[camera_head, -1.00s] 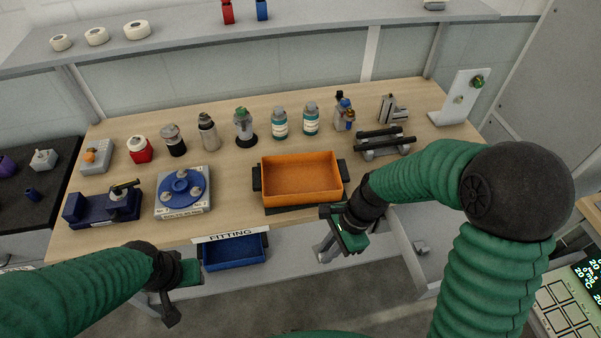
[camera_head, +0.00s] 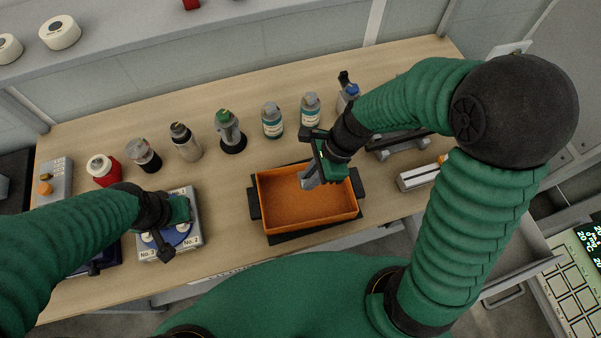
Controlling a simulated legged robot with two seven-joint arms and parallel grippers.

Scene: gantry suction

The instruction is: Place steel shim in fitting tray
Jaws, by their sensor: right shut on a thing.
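My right gripper (camera_head: 322,170) hangs over the back right part of an orange tray (camera_head: 306,219). It is shut on a small grey metal piece, which looks like the steel shim (camera_head: 310,178). The piece points down into the tray's opening; I cannot tell whether it touches the tray. My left gripper (camera_head: 172,228) is above a grey fixture with a blue disc, and I cannot tell whether its jaws are open.
Several bottles, including one with a teal label (camera_head: 272,121), stand in a row along the back. The fixture (camera_head: 186,245) lies under my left gripper. A grey block (camera_head: 420,176) lies right of the orange tray. A shelf (camera_head: 200,45) runs behind.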

